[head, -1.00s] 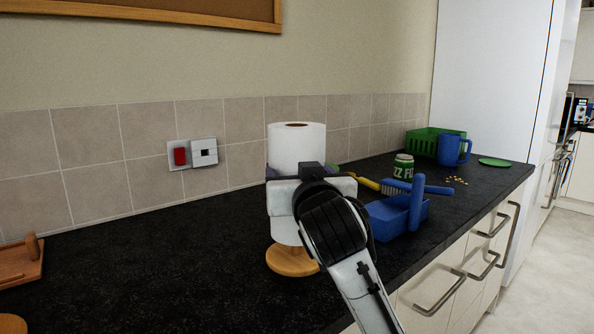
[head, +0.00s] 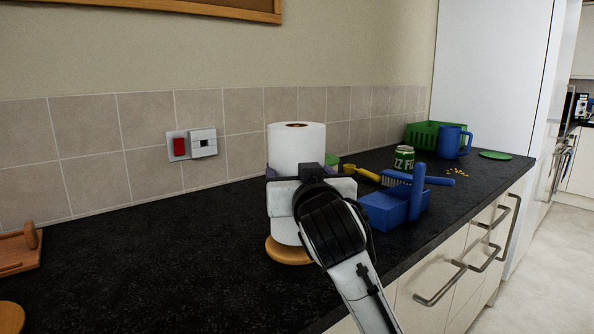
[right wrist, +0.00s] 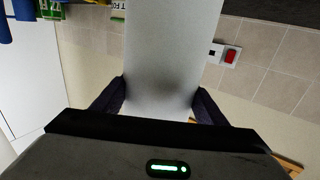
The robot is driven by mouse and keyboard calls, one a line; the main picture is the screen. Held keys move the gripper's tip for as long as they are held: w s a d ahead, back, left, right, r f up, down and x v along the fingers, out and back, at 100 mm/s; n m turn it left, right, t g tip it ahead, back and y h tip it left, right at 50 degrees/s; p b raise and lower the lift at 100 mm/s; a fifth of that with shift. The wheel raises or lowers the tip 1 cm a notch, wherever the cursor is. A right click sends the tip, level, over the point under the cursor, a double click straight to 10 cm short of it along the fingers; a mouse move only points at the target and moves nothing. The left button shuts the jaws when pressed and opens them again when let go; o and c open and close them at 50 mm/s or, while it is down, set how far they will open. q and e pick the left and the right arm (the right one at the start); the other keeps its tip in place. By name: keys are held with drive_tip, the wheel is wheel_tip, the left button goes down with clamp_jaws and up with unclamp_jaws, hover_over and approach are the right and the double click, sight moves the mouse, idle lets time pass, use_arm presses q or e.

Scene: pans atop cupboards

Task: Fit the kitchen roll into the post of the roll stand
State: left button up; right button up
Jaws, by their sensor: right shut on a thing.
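The white kitchen roll (head: 297,145) stands upright in the head view, its brown core hole visible on top. My right gripper (right wrist: 160,92) is shut on the roll, one dark finger on each side, seen in the right wrist view. The roll (right wrist: 172,50) fills the middle of that view. The roll stand's round wooden base (head: 283,254) shows directly below the roll's lower end, partly covered by the roll and my right wrist. The stand's post is hidden, and I cannot tell whether the roll touches the base. My left gripper is not in view.
A wooden item (head: 20,250) lies at far left. The dark worktop (head: 150,250) between is clear.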

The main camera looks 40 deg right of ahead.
drive_tip(key=shift+f, duration=0.25)
use_arm(q)
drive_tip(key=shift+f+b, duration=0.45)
drive_tip(key=shift+b, duration=0.15)
use_arm(e)
drive_tip(key=shift+f, duration=0.75)
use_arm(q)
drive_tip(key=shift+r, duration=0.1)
use_arm(e)
drive_tip(key=o, duration=1.2)
use_arm(q)
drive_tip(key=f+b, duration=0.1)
drive_tip(key=b, duration=0.1)
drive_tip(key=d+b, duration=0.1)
drive_tip(key=b, duration=0.2)
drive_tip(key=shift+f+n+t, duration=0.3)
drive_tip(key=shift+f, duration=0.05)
use_arm(e)
drive_tip(key=v, duration=1)
drive_tip(key=shift+s+a+r, duration=0.1)
drive_tip(key=shift+s+r, duration=0.05)
